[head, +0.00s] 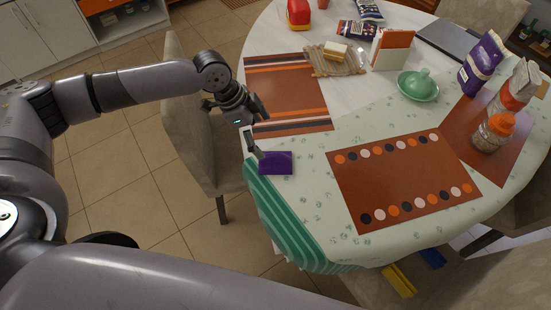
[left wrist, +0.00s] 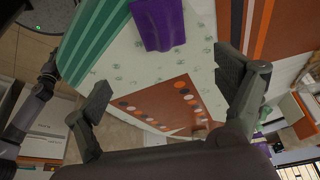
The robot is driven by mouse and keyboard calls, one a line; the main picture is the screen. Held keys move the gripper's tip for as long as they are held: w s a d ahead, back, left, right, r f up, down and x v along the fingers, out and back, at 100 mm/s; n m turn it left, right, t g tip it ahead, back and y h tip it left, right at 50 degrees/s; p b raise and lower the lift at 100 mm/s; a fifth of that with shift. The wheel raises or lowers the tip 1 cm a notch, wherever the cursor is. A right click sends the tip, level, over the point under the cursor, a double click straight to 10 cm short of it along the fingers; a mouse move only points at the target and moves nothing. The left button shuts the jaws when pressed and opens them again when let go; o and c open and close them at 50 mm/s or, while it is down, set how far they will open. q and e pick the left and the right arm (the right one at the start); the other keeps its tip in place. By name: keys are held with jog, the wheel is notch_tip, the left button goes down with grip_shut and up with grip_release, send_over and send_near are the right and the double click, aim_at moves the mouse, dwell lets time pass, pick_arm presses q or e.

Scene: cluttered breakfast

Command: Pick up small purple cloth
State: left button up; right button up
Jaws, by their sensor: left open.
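The small purple cloth (head: 276,163) lies flat at the left edge of the table, on the pale patterned tablecloth (head: 300,206). My left gripper (head: 257,136) is just above and beside it, with one finger reaching close to the cloth's upper left corner. In the left wrist view the purple cloth (left wrist: 158,24) shows at the top middle, beyond the open, empty fingers of the left gripper (left wrist: 164,84). I cannot tell whether a fingertip touches the cloth. My right gripper is not in view.
A striped placemat (head: 285,95) lies behind the cloth, and a dotted placemat (head: 400,180) to its right. A chair (head: 200,140) stands against the table's left side. A green dish (head: 417,88), a jar (head: 493,133) and packages stand farther off. The tablecloth around the purple cloth is clear.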

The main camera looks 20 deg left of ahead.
aim_at(274, 155)
pick_arm(q)
jog(key=p+x, duration=0.1)
jog(key=x, duration=0.6)
jog(key=shift+f, duration=0.1)
jog(key=x, duration=0.2)
jog(key=a+p+x, duration=0.1)
jog(key=x, duration=0.1)
jog(key=shift+w+d+f, duration=0.15)
jog(key=shift+f, duration=0.2)
jog(key=shift+w+d+f, duration=0.1)
jog(key=shift+d+f, duration=0.1)
jog(key=shift+f, duration=0.35)
jog(key=shift+c, duration=0.4)
jog(key=c, duration=1.1)
jog(key=shift+r, duration=0.1)
jog(key=shift+c, duration=0.2)
notch_tip(274, 155, up, 20)
jog(key=b, duration=0.2)
